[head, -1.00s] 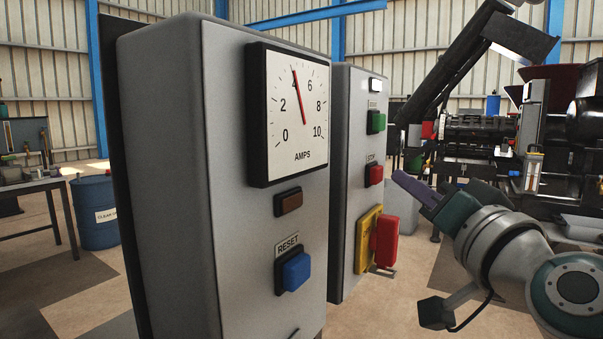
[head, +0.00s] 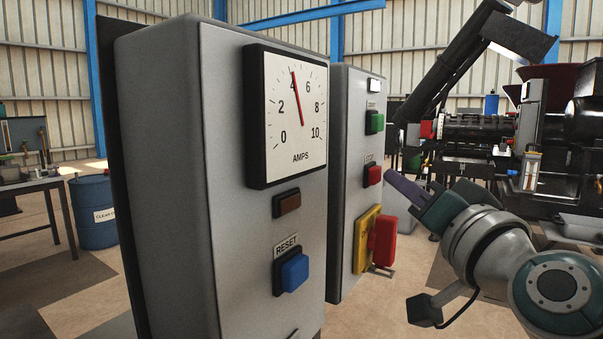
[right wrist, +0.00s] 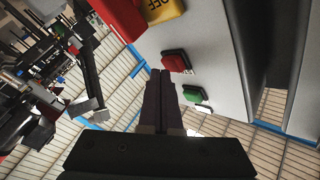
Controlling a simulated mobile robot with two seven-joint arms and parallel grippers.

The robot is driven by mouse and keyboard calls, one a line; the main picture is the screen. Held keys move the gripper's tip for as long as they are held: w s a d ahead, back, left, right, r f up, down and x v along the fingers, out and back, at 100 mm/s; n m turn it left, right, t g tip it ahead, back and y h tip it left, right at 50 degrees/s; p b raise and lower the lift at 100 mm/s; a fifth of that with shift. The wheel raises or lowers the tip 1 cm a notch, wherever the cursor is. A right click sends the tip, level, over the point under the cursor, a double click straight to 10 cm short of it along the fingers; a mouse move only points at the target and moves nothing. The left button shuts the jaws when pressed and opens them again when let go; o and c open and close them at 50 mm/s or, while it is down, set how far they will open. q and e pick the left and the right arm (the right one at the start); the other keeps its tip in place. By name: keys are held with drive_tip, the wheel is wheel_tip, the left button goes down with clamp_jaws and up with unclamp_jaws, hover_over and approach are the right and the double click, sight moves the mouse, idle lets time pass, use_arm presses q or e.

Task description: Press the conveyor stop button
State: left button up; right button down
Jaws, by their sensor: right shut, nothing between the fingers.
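The red stop button (head: 372,175) sits on the front of the farther grey control box (head: 347,130), under a small label that reads as STOP. It also shows in the right wrist view (right wrist: 176,62). The green button (head: 375,122) is above it, and it shows in the right wrist view (right wrist: 193,95) too. My right gripper (head: 392,178) is shut and empty, its purple fingertips just to the right of the red button. In the right wrist view the closed fingers (right wrist: 160,75) point beside the red button, with a small gap seen between them. My left gripper is not in view.
A red switch handle on a yellow plate (head: 366,240) juts out below the stop button. The nearer grey box with the AMPS gauge (head: 296,115) and blue reset button (head: 292,272) stands at left. Dark machinery (head: 480,130) fills the right background.

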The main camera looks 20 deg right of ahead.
drive_tip(key=shift+w+a, duration=0.3)
drive_tip(key=shift+w, duration=0.05)
idle(0.6)
drive_tip(key=shift+s, duration=0.1)
drive_tip(key=shift+s+d, duration=0.55)
drive_tip(key=shift+s, duration=0.1)
drive_tip(key=s+d, duration=0.1)
drive_tip(key=s, duration=0.1)
drive_tip(key=s+d, duration=0.1)
drive_tip(key=d, duration=0.1)
drive_tip(key=shift+s+d, duration=0.15)
drive_tip(key=shift+s, duration=0.2)
idle(0.5)
